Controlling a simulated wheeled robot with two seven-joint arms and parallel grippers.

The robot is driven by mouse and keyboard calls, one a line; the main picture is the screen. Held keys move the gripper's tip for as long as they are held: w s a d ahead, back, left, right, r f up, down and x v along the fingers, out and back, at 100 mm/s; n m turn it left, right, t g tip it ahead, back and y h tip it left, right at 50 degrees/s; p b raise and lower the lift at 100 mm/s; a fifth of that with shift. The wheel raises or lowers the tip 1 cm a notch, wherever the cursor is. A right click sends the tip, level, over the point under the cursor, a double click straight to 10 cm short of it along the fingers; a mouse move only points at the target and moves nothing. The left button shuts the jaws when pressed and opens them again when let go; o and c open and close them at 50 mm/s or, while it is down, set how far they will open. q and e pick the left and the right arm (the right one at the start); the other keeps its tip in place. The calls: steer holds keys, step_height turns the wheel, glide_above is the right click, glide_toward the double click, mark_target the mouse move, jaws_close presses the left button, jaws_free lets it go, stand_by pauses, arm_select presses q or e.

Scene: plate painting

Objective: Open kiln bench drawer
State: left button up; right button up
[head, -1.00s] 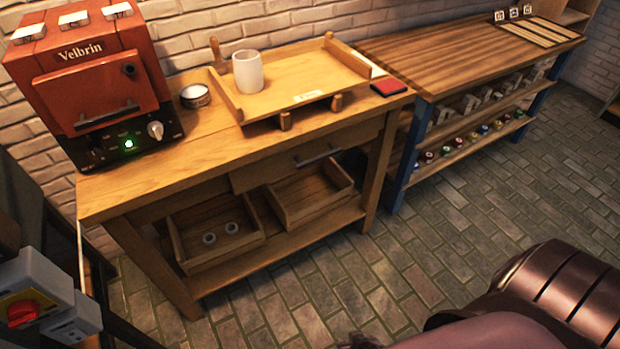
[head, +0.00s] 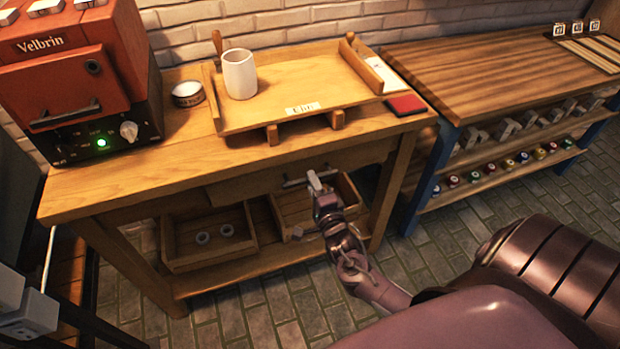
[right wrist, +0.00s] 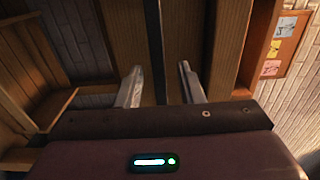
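The kiln bench drawer (head: 240,190) is a wooden front under the bench top, and it looks shut. Its grey bar handle (head: 294,183) shows left of my right gripper (head: 316,182), which is at the handle's right part. In the right wrist view, my right gripper (right wrist: 162,85) has its two fingers apart. A dark bar, seemingly the handle (right wrist: 153,40), runs between them with gaps on both sides. The gripper hides part of the handle in the head view. My left gripper is out of view.
Below the drawer, wooden crates (head: 205,260) sit on the lower shelf. A second worktable (head: 490,75) stands at right.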

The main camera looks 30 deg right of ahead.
steer(key=shift+x, duration=1.25)
jaws_close()
